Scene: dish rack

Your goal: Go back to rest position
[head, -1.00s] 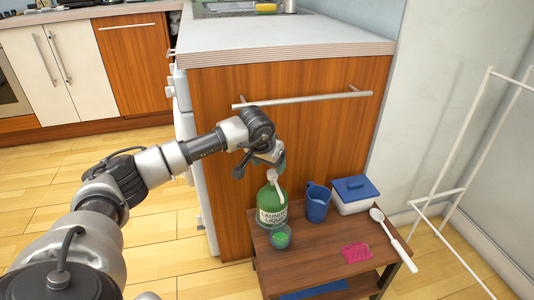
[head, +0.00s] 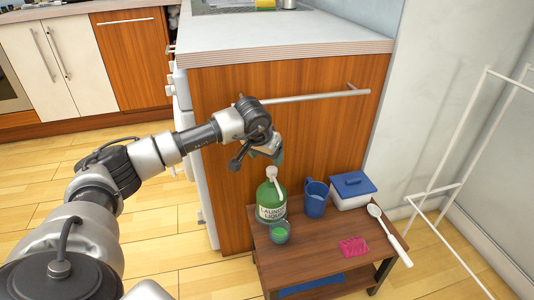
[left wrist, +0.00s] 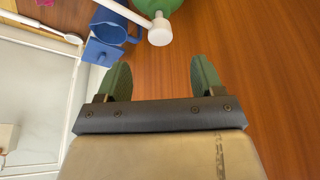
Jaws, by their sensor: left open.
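My left gripper (head: 277,157) is open and empty just above the green laundry liquid bottle (head: 271,203) in the head view. In the left wrist view its two green fingers (left wrist: 161,75) stand wide apart with nothing between them. The bottle stands upright on the small wooden table (head: 315,250). Its white pump top (left wrist: 160,30) shows beyond the fingertips in the left wrist view, apart from them. My right gripper is not in view.
A small cup with green liquid (head: 279,232), a blue jug (head: 315,200), a blue-lidded box (head: 352,190), a pink brush (head: 353,247) and a white long-handled brush (head: 390,234) share the table. The wooden cabinet with a bar handle (head: 315,97) stands close behind. A white rack (head: 470,140) stands right.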

